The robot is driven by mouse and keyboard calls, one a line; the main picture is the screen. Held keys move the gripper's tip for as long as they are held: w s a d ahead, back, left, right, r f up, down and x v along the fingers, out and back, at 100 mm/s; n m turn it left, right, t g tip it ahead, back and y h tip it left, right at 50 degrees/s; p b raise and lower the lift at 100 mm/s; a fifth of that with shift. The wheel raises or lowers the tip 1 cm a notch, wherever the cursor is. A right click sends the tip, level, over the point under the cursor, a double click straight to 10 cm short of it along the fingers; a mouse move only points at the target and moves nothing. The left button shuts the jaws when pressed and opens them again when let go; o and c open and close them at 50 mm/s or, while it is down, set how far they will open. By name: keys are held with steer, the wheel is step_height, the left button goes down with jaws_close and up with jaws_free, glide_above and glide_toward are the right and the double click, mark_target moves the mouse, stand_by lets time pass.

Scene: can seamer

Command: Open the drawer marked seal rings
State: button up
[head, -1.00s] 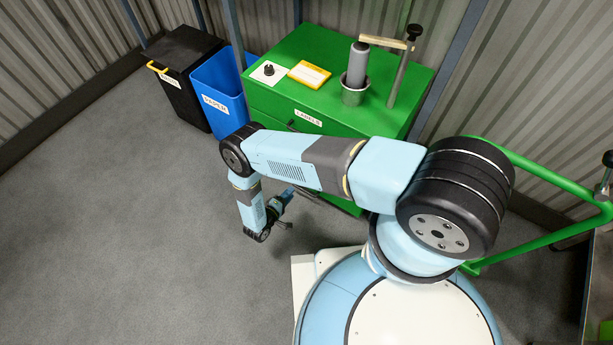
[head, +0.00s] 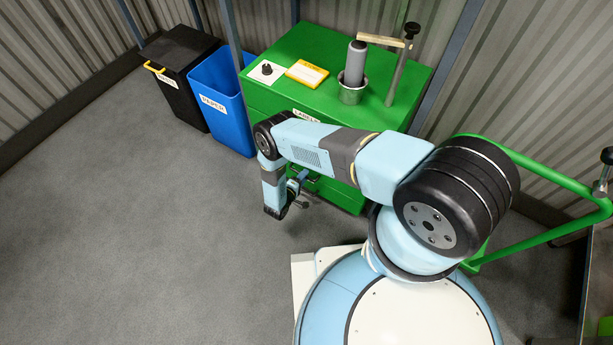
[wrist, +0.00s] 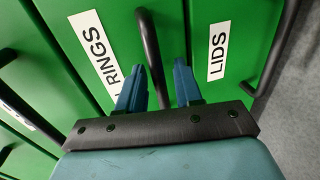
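The drawer with the label ending in RINGS (wrist: 95,45) is a green front in the wrist view; the label's start is hidden behind a finger. Its black bar handle (wrist: 149,45) runs down the picture between my two blue fingers. My gripper (wrist: 160,68) is open, with one finger on each side of the handle and a visible gap on the right side. The drawer looks shut. In the head view, my gripper (head: 299,184) is low at the front of the green cabinet (head: 290,50), and my arm hides most of the drawer fronts.
The LIDS drawer (wrist: 218,55) is to the right, with its own handle (wrist: 272,50). On the cabinet are a yellow-edged tray (head: 307,73) and a grey cylinder in a metal cup (head: 352,95). A blue bin (head: 225,105) and black bin (head: 180,75) stand left. Floor at left is clear.

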steer(key=shift+w+d+f, duration=0.1)
steer(key=shift+w+d, duration=0.2)
steer(key=shift+w, duration=0.05)
jaws_close()
stand_by(0.4)
steer(key=shift+s+d, duration=0.1)
steer(key=shift+d, duration=0.15)
steer(key=shift+s+a, duration=0.1)
